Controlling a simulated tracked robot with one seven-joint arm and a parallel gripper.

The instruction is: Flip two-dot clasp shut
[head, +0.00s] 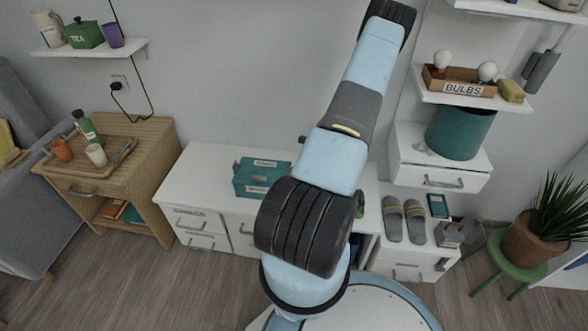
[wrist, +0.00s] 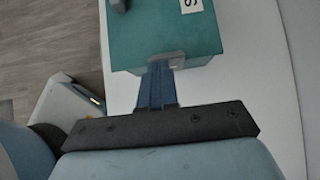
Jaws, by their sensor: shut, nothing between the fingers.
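A teal box (head: 251,182) with a pale label stands on the white desk, partly behind my arm in the head view. In the wrist view the teal box (wrist: 150,38) fills the top middle, with a white label showing part of a letter. A grey clasp (wrist: 163,61) sits at the box's near edge. A second grey part (wrist: 119,5) shows at the top edge, cut off. I cannot see dots on either. My gripper (wrist: 157,80) is shut and empty, its blue fingers at or just under the near clasp; contact is unclear. It is hidden in the head view.
The white desk (head: 206,165) is bare left of the box. Grey slippers (head: 403,219) lie on the low unit to the right. Above it, a shelf carries a bulbs crate (head: 457,80). A wooden cabinet (head: 115,155) with a tray stands left.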

